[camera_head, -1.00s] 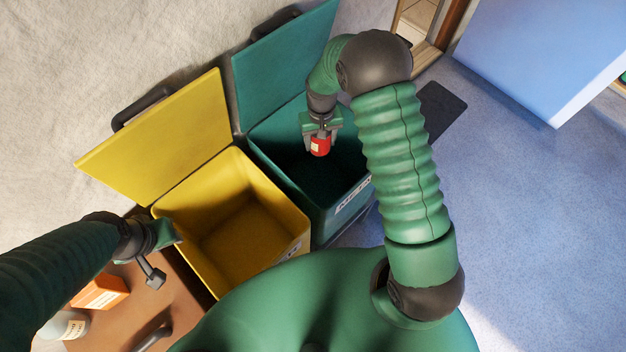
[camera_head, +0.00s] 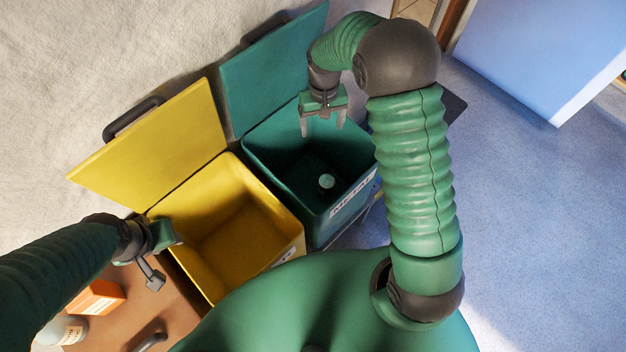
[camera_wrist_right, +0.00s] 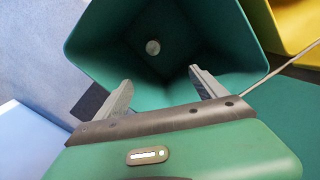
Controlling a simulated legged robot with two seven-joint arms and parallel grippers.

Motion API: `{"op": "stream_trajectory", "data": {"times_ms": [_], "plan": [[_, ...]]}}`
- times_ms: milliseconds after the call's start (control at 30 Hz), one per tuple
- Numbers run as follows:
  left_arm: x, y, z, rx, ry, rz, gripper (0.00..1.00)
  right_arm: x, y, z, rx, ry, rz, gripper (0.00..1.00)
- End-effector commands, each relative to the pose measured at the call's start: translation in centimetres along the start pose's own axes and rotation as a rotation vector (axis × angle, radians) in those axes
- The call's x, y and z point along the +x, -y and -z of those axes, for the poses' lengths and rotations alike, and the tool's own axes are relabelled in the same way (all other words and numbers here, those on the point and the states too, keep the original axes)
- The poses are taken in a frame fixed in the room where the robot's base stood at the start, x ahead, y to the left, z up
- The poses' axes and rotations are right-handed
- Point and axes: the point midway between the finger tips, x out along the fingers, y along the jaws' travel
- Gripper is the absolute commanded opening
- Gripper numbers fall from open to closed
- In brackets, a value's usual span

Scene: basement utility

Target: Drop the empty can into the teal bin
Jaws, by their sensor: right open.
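The teal bin (camera_head: 262,158) stands open, its lid tilted back against the wall. The can (camera_head: 327,182) is inside it, low down near the front wall. Only its pale round end shows clearly, and this also shows deep in the bin in the right wrist view (camera_wrist_right: 153,47). My right gripper (camera_head: 322,130) is open and empty above the bin, its fingers apart and clear of the can. My left gripper (camera_head: 165,258) is at the lower left above the brown surface. Its fingers are not clear enough to judge.
An open yellow bin (camera_head: 262,238) stands directly left of the teal bin. An orange box (camera_head: 97,298) and a white container (camera_head: 62,330) are on the brown surface (camera_head: 190,325). Blue floor (camera_head: 520,200) is clear to the right.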

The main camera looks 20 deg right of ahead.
Motion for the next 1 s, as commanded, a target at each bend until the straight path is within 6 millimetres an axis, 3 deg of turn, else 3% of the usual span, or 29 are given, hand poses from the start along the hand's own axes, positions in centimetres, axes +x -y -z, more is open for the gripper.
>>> {"op": "stream_trajectory", "data": {"times_ms": [100, 300, 800, 900, 1000], "plan": [[-0.5, 0.0, 0.1, 0.0, 0.0, 0.0, 0.36, -3.6, 0.1, 0.2, -0.001, -0.005, 0.0, 0.81], [-0.7, 0.0, 0.2, 0.0, 0.0, 0.0, 0.36, -6.8, 0.1, 0.1, -0.001, -0.001, -0.001, 0.81], [-0.8, 0.0, 0.2, 0.0, 0.0, 0.0, 0.36, -7.2, 0.0, 0.0, -0.002, 0.001, 0.001, 0.81], [-1.4, 0.0, 0.3, 0.0, 0.0, 0.0, 0.36, -8.1, 0.4, -1.3, -0.017, -0.019, 0.003, 0.81], [-2.5, 0.0, 0.6, 0.0, 0.0, 0.0, 0.36, -9.5, 1.2, -4.9, -0.057, -0.069, 0.007, 0.81]]}}
